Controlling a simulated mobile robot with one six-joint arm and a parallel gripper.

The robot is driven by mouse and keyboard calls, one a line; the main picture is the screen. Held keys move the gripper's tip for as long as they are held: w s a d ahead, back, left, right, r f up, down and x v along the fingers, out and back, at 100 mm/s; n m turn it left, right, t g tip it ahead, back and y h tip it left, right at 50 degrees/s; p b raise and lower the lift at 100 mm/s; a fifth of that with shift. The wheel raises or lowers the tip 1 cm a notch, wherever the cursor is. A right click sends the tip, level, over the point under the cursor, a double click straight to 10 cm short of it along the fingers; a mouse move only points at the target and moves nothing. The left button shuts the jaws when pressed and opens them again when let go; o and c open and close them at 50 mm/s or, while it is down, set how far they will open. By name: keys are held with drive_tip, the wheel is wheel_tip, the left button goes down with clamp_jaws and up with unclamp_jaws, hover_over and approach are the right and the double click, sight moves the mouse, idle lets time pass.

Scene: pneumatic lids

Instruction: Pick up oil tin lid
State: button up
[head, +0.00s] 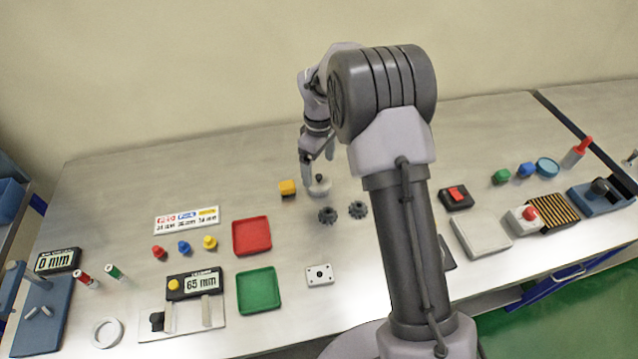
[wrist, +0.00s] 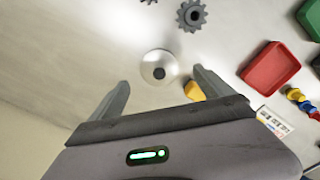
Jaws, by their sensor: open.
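A pale round lid with a dark knob, which I take for the oil tin lid (head: 320,190), lies on the metal bench near the back middle. In the wrist view the lid (wrist: 147,70) sits just beyond and between my fingertips, with its knob at its centre. My gripper (head: 317,165) is open and empty, pointing down close to the lid in the head view. In the wrist view my gripper (wrist: 160,80) has one finger on each side of the lid, with gaps to it. I cannot tell the exact height of the fingertips over the bench.
A yellow block (head: 287,187) stands close left of the lid and near one finger in the wrist view (wrist: 194,91). Two dark gears (head: 328,215) lie just in front. A red tray (head: 252,253) is further front left. Bench behind the lid is clear.

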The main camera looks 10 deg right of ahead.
sight(319, 176)
wheel_tip(319, 176, down, 5)
drive_tip(key=shift+r+b, duration=0.15)
drive_tip(key=shift+b, duration=0.6)
drive_tip(key=shift+w+r, duration=0.1)
drive_tip(key=shift+r, duration=0.05)
drive_tip(key=c, duration=1.4)
drive_tip(key=shift+r, duration=0.1)
